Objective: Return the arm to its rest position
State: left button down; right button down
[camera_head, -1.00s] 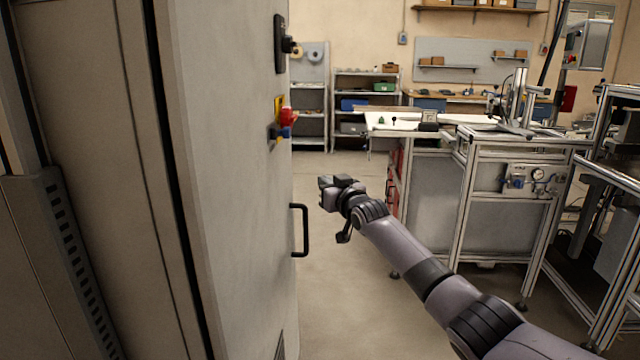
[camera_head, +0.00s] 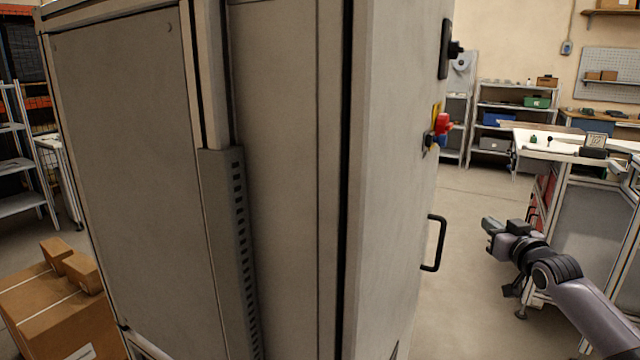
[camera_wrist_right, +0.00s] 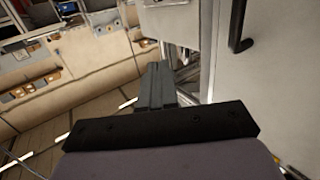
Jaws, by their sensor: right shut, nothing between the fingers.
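My right arm comes in from the lower right in the head view. Its gripper (camera_head: 490,234) points left toward the cabinet and hangs in free air. It is shut with nothing held. In the right wrist view the gripper fingers (camera_wrist_right: 157,88) lie together, with a cabinet door and black handle off to the right. A large grey cabinet (camera_head: 270,180) fills the middle of the head view, its black door handle (camera_head: 437,243) a little left of the gripper, apart from it. My left gripper is not in view.
A metal-framed workbench (camera_head: 590,215) stands close behind and right of my right arm. Cardboard boxes (camera_head: 65,310) sit on the floor at lower left. Shelves with bins (camera_head: 505,120) stand at the back. Open floor lies between cabinet and bench.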

jog(key=s+a+f+n+g+y+p, duration=0.1)
jog(key=s+a+f+g, duration=0.1)
jog(key=s+a+f, duration=0.7)
jog(key=s+a+f+n+g+y+p, duration=0.1)
jog(key=s+a+f+g+y, duration=0.1)
jog(key=s+a+f, duration=0.75)
jog(key=s+a+f+g+p, duration=0.1)
jog(key=s+f, duration=0.3)
jog(key=s, duration=0.7)
jog(key=s+a+f+g+h+p, duration=0.1)
jog(key=s+f, duration=0.3)
jog(key=s, duration=0.7)
jog(key=shift+s+a+f+g+p, duration=0.25)
jog(key=shift+a+g+p, duration=0.25)
jog(key=shift+a, duration=0.15)
